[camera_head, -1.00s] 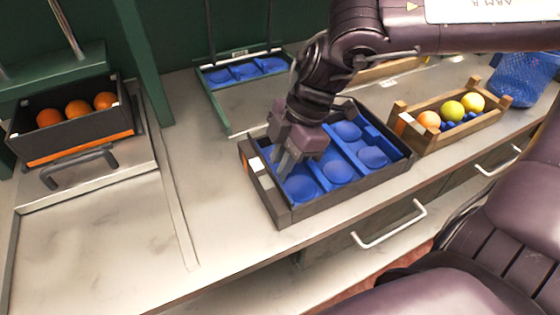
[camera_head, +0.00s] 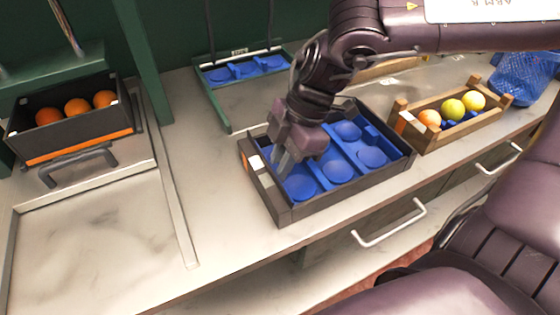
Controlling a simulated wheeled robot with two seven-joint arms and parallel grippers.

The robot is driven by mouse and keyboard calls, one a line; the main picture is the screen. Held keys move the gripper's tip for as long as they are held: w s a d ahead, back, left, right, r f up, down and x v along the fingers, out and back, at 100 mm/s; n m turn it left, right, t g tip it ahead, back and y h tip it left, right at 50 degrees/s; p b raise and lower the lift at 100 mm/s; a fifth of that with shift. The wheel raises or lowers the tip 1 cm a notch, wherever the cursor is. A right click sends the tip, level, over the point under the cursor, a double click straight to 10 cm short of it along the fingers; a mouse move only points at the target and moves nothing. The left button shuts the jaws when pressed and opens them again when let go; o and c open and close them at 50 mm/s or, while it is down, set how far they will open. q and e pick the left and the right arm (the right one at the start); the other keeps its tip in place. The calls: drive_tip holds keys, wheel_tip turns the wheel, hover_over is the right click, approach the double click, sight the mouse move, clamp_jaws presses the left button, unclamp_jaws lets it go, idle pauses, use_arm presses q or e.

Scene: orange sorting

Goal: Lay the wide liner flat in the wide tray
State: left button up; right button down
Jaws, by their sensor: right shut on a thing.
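The wide tray (camera_head: 290,216) is a dark box with an orange and white label on its left end, standing on the counter. The wide liner (camera_head: 338,171) is a blue sheet with several round cups, and it lies inside the tray's walls. Whether its far left corner sits fully down is hidden by my arm. My right gripper (camera_head: 284,168) reaches down over the tray's left part, its fingers shut on the liner near its left edge. My left gripper is not in view.
A black box of oranges (camera_head: 70,145) stands at the left. A green rack with another blue liner (camera_head: 245,70) is behind. A wooden crate with fruit (camera_head: 450,118) stands close to the tray's right, with a blue mesh basket (camera_head: 522,82) beyond. Bare counter lies left of the tray.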

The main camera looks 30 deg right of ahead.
drive_tip(key=shift+s+d+f+b, duration=0.1)
drive_tip(key=shift+d+f+b, duration=0.05)
drive_tip(key=shift+f+b, duration=0.25)
drive_tip(key=c, duration=1.3)
unclamp_jaws()
drive_tip(key=shift+f, duration=0.1)
drive_tip(key=shift+c, duration=0.2)
drive_tip(key=shift+o, duration=0.3)
drive_tip(key=o, duration=0.4)
drive_tip(key=shift+c, duration=0.2)
